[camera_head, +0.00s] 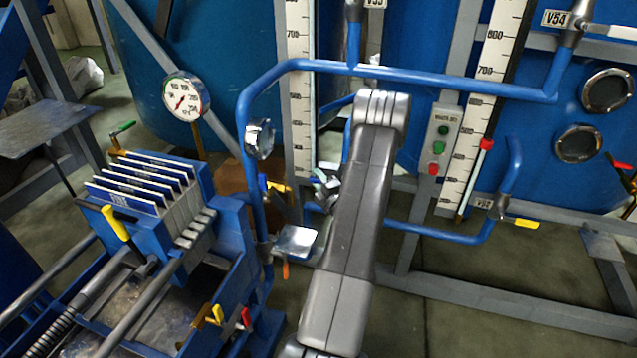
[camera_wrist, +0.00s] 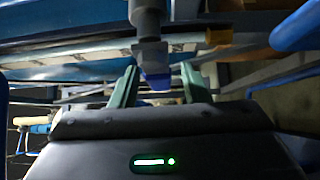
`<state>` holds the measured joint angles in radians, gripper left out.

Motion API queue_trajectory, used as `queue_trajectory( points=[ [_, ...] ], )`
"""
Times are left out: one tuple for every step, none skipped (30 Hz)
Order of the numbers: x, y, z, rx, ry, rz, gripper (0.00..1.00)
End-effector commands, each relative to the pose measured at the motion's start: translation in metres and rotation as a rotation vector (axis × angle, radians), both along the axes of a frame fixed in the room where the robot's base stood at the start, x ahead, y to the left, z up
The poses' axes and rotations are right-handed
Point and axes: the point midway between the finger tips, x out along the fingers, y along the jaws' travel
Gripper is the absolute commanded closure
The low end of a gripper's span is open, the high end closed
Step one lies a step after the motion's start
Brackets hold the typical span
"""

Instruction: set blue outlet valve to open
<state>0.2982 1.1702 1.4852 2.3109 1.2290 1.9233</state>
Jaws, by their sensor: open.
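The blue outlet valve shows in the wrist view as a grey stem and body with a short blue handle (camera_wrist: 155,78) hanging below it. The handle lies between my two greenish fingertips, with a gap visible on both sides. In the head view a small blue handle (camera_head: 262,184) shows beside the vertical blue pipe, but I cannot tell for sure that it is the same one. My gripper (camera_head: 325,184) is open, partly hidden behind my arm. Its fingers also show in the wrist view (camera_wrist: 160,88), apart from each other and not closed on the handle.
Blue pipes (camera_head: 420,76) run above and around my arm. A filter press (camera_head: 150,190) with a yellow-handled lever stands on the left. A button box (camera_head: 438,145) and level scales stand behind. A yellow-handled valve (camera_head: 525,223) is on the right.

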Motion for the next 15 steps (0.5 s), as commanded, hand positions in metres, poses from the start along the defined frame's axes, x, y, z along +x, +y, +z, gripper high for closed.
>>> queue_trajectory(
  points=[
    [0.0012, 0.0006, -0.0001, 0.0, 0.0, 0.0, 0.58],
    [0.0015, 0.0006, -0.0001, 0.0, 0.0, 0.0, 0.58],
    [0.0016, 0.0007, -0.0001, 0.0, 0.001, 0.0, 0.58],
    [0.0016, 0.0007, -0.0001, 0.0, 0.001, 0.0, 0.58],
    [0.0016, 0.0007, -0.0002, 0.0, 0.001, 0.0, 0.58],
    [0.0015, 0.0006, -0.0002, 0.0, 0.001, 0.0, 0.58],
    [0.0014, 0.0006, -0.0002, 0.0, 0.001, 0.0, 0.58],
    [0.0014, 0.0006, -0.0002, 0.0, 0.001, 0.0, 0.58],
    [0.0013, 0.0005, -0.0002, 0.0, 0.001, 0.0, 0.64],
    [0.0013, 0.0005, -0.0002, 0.0, 0.001, 0.0, 0.7],
    [0.0012, 0.0005, -0.0002, 0.0, 0.001, 0.0, 0.76],
    [0.0012, 0.0005, -0.0002, 0.0, 0.001, 0.0, 0.84],
    [0.0012, 0.0006, -0.0002, 0.0, 0.001, 0.0, 0.9],
    [0.0012, 0.0006, -0.0002, 0.0, 0.001, 0.0, 0.95],
    [0.0011, 0.0005, -0.0002, 0.0, 0.001, 0.0, 1.0]
  ],
)
